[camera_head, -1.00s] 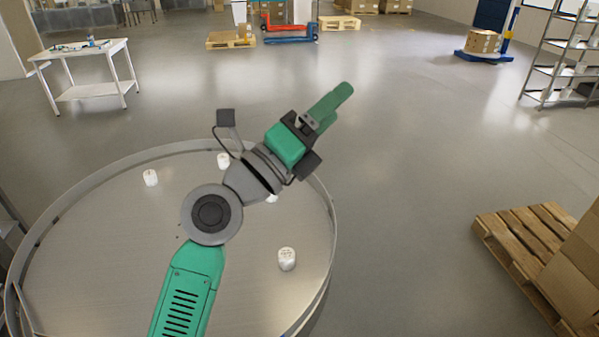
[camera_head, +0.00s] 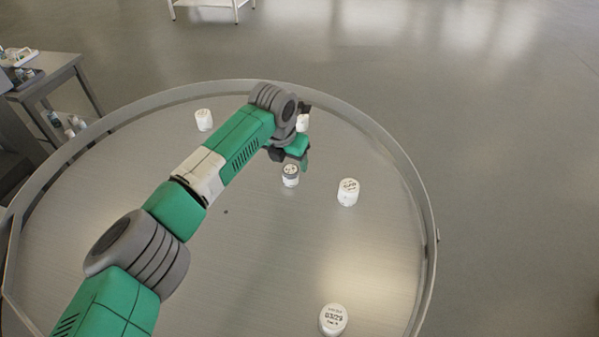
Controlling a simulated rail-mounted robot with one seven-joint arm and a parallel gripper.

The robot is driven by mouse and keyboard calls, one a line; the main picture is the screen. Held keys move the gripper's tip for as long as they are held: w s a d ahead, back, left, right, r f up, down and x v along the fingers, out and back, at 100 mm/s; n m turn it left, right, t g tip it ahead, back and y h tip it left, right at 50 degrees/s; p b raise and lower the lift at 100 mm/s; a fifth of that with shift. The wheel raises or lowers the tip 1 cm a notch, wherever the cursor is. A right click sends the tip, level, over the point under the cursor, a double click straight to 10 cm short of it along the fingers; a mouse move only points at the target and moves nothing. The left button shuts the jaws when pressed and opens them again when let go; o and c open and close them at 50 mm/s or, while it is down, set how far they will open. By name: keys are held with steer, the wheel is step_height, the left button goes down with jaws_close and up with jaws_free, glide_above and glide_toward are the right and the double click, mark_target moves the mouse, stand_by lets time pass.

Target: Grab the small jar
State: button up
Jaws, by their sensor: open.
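Several white jars stand upright on the round metal table. A small jar (camera_head: 290,179) with a greyish printed top stands just below my gripper in the picture. My gripper (camera_head: 298,160) points down over the table, open, with one green finger showing. The other finger is mostly hidden by the gripper body. The small jar looks outside the fingers, but I cannot tell the exact gap. A larger white jar (camera_head: 348,192) stands to the right. Another jar (camera_head: 302,123) is partly hidden behind my wrist.
The round table (camera_head: 270,260) has a raised metal rim. A jar (camera_head: 204,120) stands at the far left and a large jar (camera_head: 333,320) at the near right. A side table (camera_head: 45,70) with items stands beyond the rim at left. The table's middle is clear.

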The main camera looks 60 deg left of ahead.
mark_target(290, 171)
steer(key=x, duration=0.2)
steer(key=b+x, duration=0.1)
steer(key=x, duration=0.1)
steer(key=b+x, duration=0.1)
steer(key=x, duration=0.1)
steer(key=shift+s+d, duration=0.1)
steer(key=shift+s, duration=0.15)
steer(key=shift+w+f, duration=0.15)
steer(key=shift+f, duration=0.2)
steer(key=shift+c, duration=0.5)
steer(key=c, duration=1)
